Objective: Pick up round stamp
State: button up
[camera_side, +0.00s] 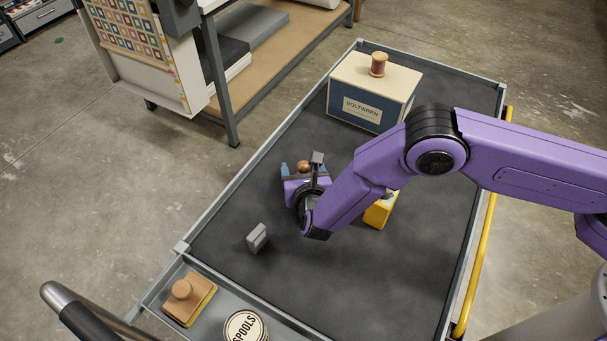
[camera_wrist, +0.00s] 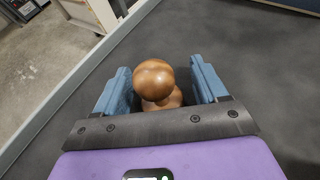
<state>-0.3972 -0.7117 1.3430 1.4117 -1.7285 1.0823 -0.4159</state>
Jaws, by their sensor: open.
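The round stamp shows as a rounded brown wooden knob (camera_wrist: 153,78) with a narrower neck and a wider foot below it in the wrist view. In the side view its knob (camera_side: 304,165) shows just beyond my gripper. My gripper (camera_wrist: 160,68) is open, with one blue finger on each side of the stamp. Gaps show between the knob and both fingers, the one on the right looking a little wider. In the side view my gripper (camera_side: 303,170) is low over the dark cart top. The stamp's base is mostly hidden.
A cream and blue box (camera_side: 372,95) with a thread spool (camera_side: 378,64) on top stands at the back. A yellow object (camera_side: 379,212) is partly behind my arm. A small grey block (camera_side: 257,238) is nearer. The front tray holds a wooden-handled stamp (camera_side: 190,300) and a spools tin (camera_side: 245,328).

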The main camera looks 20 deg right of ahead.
jog(key=c, duration=1.1)
jog(key=shift+o, duration=0.2)
